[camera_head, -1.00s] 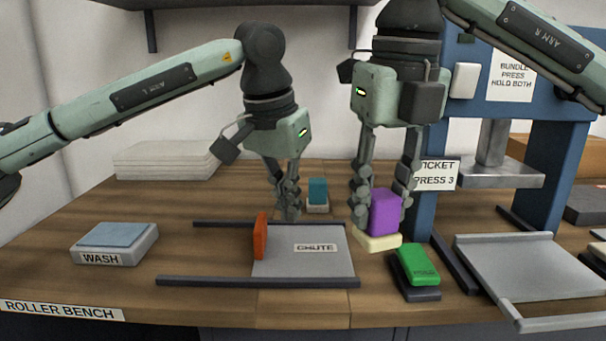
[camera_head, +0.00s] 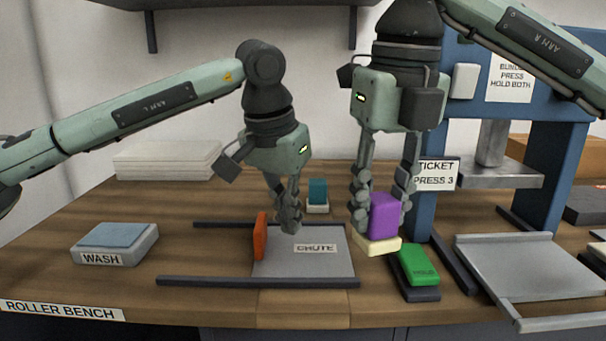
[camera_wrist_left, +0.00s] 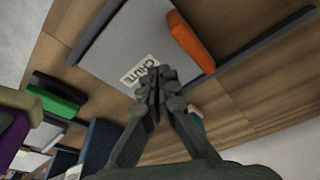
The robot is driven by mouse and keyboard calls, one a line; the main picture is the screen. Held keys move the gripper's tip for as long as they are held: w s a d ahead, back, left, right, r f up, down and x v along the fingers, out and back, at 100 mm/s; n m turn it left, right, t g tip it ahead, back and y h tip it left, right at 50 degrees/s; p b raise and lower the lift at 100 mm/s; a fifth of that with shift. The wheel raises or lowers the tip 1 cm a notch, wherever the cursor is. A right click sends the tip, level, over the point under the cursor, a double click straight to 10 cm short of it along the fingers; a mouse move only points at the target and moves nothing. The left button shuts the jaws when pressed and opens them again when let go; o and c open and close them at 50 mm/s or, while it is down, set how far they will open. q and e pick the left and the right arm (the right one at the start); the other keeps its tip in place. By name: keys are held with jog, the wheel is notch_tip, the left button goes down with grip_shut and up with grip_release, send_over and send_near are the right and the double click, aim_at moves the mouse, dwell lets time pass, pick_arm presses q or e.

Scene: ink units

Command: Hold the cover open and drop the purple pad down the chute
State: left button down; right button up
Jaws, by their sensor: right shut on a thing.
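The purple pad (camera_head: 384,214) stands upright on a cream base (camera_head: 377,244), right of the chute. My right gripper (camera_head: 381,205) is shut on the purple pad, a finger at each side. The grey chute cover (camera_head: 300,265), labelled CHUTE, lies flat between two dark rails, with an orange handle (camera_head: 260,236) upright at its left edge. My left gripper (camera_head: 290,226) is shut and empty, fingertips low over the cover, right of the handle. In the left wrist view its fingertips (camera_wrist_left: 158,90) are together near the label, apart from the orange handle (camera_wrist_left: 188,38).
A green pad (camera_head: 419,265) on a dark base and a teal pad (camera_head: 317,190) on a light base stand near the chute. A WASH block (camera_head: 115,243) sits left. The blue press frame (camera_head: 424,217) and grey tray (camera_head: 530,265) are right.

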aim_at(292, 247)
pick_arm(q)
jog(key=shift+s+x, duration=0.15)
jog(key=shift+x, duration=0.65)
jog(key=shift+s+x, duration=0.15)
jog(key=shift+x, duration=0.6)
jog(key=shift+a+r, duration=0.2)
jog(key=shift+r, duration=0.05)
jog(key=shift+a, duration=7.2)
pick_arm(e)
jog(key=w+a+f, duration=0.1)
jog(key=w+a, duration=0.6)
jog(key=w, duration=0.3)
jog(key=shift+a, duration=0.4)
jog(key=shift+s+d+f, duration=0.1)
jog(key=shift+s+f, duration=0.05)
jog(key=shift+f, duration=0.6)
jog(key=shift+s+d+f, duration=0.1)
jog(key=shift+s+f, duration=0.1)
jog(key=shift+f, duration=0.55)
jog(key=shift+s+d+f, duration=0.1)
jog(key=shift+s+f, duration=0.05)
jog(key=shift+f, duration=0.6)
